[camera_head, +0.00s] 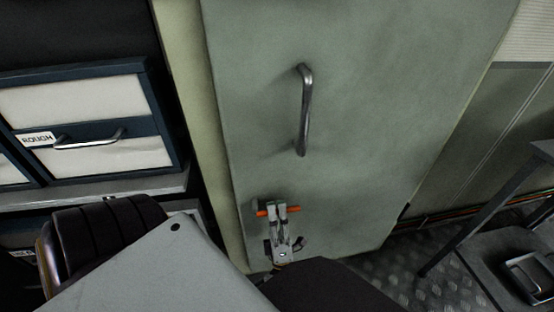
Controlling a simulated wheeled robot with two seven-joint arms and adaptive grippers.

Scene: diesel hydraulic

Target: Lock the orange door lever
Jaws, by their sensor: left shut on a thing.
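The orange door lever (293,208) sits low on the left side of a grey-green door (380,110). It lies about level, with its left end at a small mount (256,208). My left gripper (280,210) reaches up from below and is shut on the lever. Its fingers hide the lever's middle, and orange shows on both sides of them. My right gripper is not in view.
A metal pull handle (303,110) stands out from the door above the lever. A drawer cabinet (90,110) with a "ROUGH" label is on the left. A dark metal frame (490,210) stands at the right over a tread-plate floor (400,280).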

